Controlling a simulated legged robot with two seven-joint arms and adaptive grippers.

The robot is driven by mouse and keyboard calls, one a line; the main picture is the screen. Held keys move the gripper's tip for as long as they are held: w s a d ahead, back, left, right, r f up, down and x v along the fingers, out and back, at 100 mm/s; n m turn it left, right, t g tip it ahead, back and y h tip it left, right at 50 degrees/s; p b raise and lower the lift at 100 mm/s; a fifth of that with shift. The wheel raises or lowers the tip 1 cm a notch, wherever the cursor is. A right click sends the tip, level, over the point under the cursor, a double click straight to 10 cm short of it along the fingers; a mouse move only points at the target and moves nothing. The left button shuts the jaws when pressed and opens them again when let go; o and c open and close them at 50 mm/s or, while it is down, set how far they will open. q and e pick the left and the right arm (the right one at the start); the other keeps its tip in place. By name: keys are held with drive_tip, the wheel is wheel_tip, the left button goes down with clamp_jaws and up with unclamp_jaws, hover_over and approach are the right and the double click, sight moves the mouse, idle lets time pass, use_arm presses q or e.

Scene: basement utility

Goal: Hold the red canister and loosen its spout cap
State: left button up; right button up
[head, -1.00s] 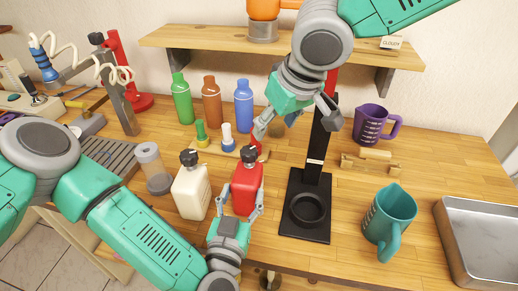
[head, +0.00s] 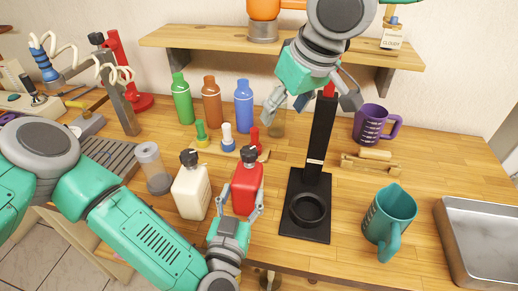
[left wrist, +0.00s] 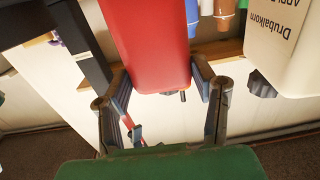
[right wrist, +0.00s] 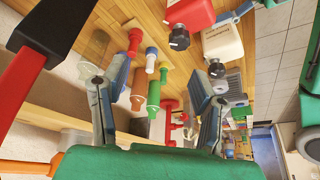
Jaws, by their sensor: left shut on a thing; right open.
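The red canister (head: 247,190) stands on the workbench, with its black spout cap (head: 250,153) on top. My left gripper (head: 238,208) is shut on the canister's lower body, one finger on each side; the left wrist view also shows the canister (left wrist: 148,45) between the fingers. My right gripper (head: 310,106) is open and empty, above and to the right of the cap, apart from it. In the right wrist view the canister (right wrist: 190,12) and its cap (right wrist: 179,38) are near the top edge, beyond the open fingers. I cannot tell how tight the cap is.
A cream canister (head: 191,194) stands close to the left of the red one. A black stand (head: 306,205) is to the right, its post near my right gripper. Small coloured pieces (head: 227,143) and several bottles (head: 211,104) are behind. A teal jug (head: 390,215) stands right.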

drive_tip(key=v, duration=1.2)
drive_tip(key=shift+w, duration=0.15)
drive_tip(key=m+g+h, duration=0.2)
drive_tip(key=m+g, duration=0.2)
drive_tip(key=m, duration=0.6)
hover_over(248, 150)
wheel_tip(248, 150, down, 12)
wheel_tip(248, 150, down, 11)
drive_tip(key=shift+d+f, duration=0.1)
drive_tip(key=shift+d, duration=0.05)
drive_tip(key=shift+f, duration=0.5)
